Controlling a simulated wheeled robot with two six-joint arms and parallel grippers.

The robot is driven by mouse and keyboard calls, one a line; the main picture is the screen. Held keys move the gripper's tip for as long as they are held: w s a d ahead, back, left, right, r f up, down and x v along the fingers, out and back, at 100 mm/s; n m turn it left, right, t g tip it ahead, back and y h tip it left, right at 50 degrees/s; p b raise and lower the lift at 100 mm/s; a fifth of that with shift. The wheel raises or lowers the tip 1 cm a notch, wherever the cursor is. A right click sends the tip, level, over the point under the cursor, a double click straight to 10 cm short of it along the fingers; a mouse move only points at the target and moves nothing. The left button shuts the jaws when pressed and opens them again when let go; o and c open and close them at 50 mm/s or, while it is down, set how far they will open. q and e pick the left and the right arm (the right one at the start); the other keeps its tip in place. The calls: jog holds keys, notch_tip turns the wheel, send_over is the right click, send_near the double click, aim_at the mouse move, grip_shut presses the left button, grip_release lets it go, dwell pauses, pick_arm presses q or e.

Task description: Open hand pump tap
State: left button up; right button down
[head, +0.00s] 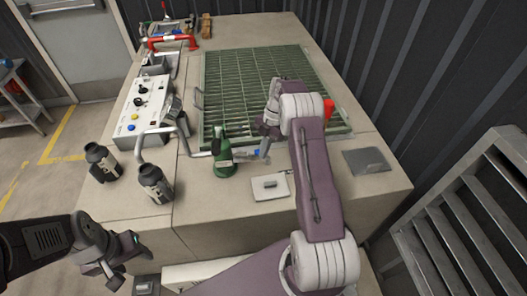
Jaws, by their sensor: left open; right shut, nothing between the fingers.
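A green bottle-shaped body (223,160), which may be the hand pump, stands on the beige top in front of the green grating. A small bluish-grey piece (246,155) lies just right of it; I cannot tell whether this is the tap. My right gripper (265,150) is shut and empty, pointing down close to the right end of that piece. I cannot tell whether they touch. My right wrist hides part of the grating. My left gripper (118,268) is open and empty, low at the left, in front of the bench and away from the green body.
A green grating (235,75) covers the middle of the bench. A control panel (140,105), bent grey pipes (160,132) and two dark cylinders (155,182) are at the left. A white plate (270,187) lies in front. A red pipe (170,40) is at the back; metal stairs (470,220) are at right.

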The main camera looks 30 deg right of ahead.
jog(key=shift+w+d+r, duration=0.25)
jog(key=shift+w, duration=0.05)
jog(key=v, duration=0.7)
jog(key=shift+r, duration=0.4)
jog(key=shift+s+d+r, duration=0.1)
jog(key=shift+r, duration=0.25)
jog(key=shift+f, duration=0.1)
